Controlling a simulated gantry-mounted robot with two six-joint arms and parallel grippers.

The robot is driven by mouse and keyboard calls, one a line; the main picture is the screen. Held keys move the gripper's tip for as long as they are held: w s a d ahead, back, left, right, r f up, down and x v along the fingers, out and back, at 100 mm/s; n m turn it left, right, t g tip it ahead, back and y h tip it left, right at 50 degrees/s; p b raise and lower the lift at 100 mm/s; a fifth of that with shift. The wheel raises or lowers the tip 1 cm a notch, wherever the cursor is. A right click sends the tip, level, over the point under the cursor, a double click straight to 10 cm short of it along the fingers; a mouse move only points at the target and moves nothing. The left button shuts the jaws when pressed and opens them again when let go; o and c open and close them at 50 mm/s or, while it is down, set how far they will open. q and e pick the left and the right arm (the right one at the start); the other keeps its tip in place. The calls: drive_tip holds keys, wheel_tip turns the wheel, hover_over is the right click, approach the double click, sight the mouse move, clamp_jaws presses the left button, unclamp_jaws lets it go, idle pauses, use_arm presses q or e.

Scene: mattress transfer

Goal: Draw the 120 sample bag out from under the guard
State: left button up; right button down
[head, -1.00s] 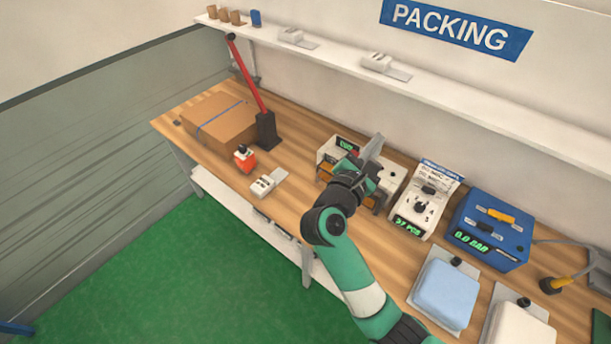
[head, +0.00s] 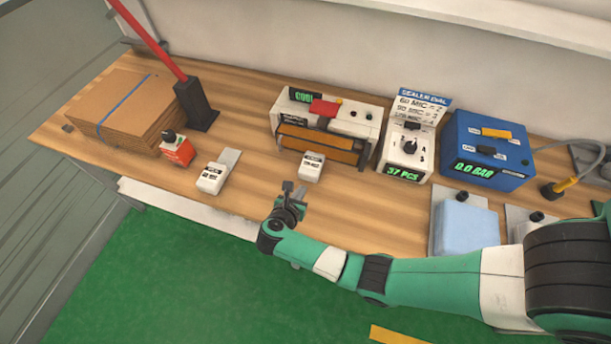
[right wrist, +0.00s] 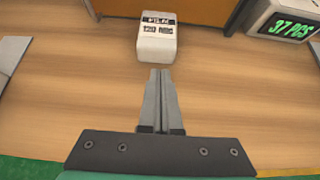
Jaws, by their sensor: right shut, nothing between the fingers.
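The 120 sample bag (head: 311,168) is a small white block with a dark label, lying on the bench in front of the sealer. Its label reads 120 in the right wrist view (right wrist: 157,40). The brown and orange guard (head: 331,148) runs along the sealer's front, just behind the bag. Whether the bag's back end touches it, I cannot tell. My right gripper (head: 288,188) is shut and empty, near the bench's front edge, a short way in front of the bag. In the wrist view its fingers (right wrist: 160,76) point at the bag. My left gripper is out of view.
The counter box (head: 407,150) and blue vacuum box (head: 487,150) stand right of the sealer. A cardboard stack (head: 125,105) lies far left. Bare wood surrounds the bag's front.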

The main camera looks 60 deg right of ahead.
sight(314, 162)
drive_tip(key=d, duration=0.3)
drive_tip(key=w+d, duration=0.1)
drive_tip(key=d, duration=0.3)
drive_tip(key=d+b, duration=0.1)
drive_tip(key=d, duration=0.3)
drive_tip(key=shift+w+d, duration=0.15)
drive_tip(key=shift+w, duration=0.25)
drive_tip(key=shift+f+b, duration=0.4)
drive_tip(key=shift+f, duration=0.4)
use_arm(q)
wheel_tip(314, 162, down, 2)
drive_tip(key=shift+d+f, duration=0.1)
use_arm(e)
drive_tip(key=shift+f, duration=0.1)
